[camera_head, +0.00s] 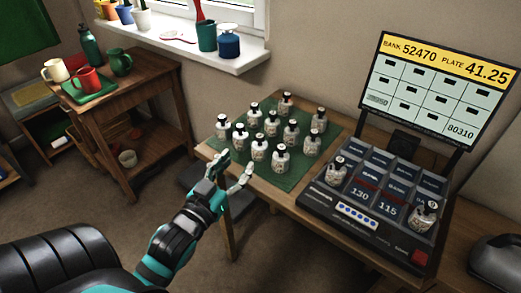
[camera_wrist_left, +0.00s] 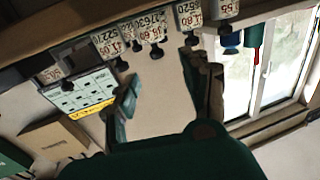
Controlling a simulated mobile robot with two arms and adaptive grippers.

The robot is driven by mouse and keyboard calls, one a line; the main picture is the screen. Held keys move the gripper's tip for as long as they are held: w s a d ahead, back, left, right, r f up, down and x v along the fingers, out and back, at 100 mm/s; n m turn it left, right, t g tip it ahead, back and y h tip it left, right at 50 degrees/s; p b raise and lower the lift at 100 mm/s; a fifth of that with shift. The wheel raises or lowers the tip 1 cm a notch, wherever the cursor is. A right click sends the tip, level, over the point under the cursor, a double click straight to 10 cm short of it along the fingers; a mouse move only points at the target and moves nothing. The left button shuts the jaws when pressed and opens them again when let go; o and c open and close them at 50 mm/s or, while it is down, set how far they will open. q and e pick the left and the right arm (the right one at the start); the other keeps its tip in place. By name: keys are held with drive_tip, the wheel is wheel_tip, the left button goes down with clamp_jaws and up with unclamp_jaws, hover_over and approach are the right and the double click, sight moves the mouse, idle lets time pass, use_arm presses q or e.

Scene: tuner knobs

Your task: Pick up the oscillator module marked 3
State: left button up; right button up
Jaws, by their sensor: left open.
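Several white oscillator modules with black knobs (camera_head: 281,160) stand upright on a green mat (camera_head: 292,180) on the wooden table. Their markings are too small to read in the head view, so I cannot tell which is marked 3. My left gripper (camera_head: 236,165) is open and empty at the mat's near left edge, just in front of the nearest modules and apart from them. In the left wrist view, which is upside down, the open fingers (camera_wrist_left: 163,65) point towards a row of modules with printed number labels (camera_wrist_left: 152,28). My right gripper is not in view.
A console (camera_head: 372,205) with two more modules in its compartments (camera_head: 337,170) stands right of the mat, with a screen (camera_head: 437,90) behind. A wooden side table (camera_head: 122,112) with mugs is at left. A windowsill (camera_head: 195,55) holds pots. A dark chair back (camera_head: 60,265) is at lower left.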

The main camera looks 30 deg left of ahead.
sight(259, 142)
use_arm(q)
drive_tip(key=w, duration=0.5)
drive_tip(key=shift+w+a+f, duration=0.1)
drive_tip(key=shift+w, duration=0.9)
drive_tip(key=w, duration=0.2)
drive_tip(key=w+b, duration=0.1)
drive_tip(key=shift+w+a+f, duration=0.2)
drive_tip(key=shift+w+f, duration=0.05)
drive_tip(key=shift+w, duration=0.45)
drive_tip(key=shift+c, duration=1)
clamp_jaws()
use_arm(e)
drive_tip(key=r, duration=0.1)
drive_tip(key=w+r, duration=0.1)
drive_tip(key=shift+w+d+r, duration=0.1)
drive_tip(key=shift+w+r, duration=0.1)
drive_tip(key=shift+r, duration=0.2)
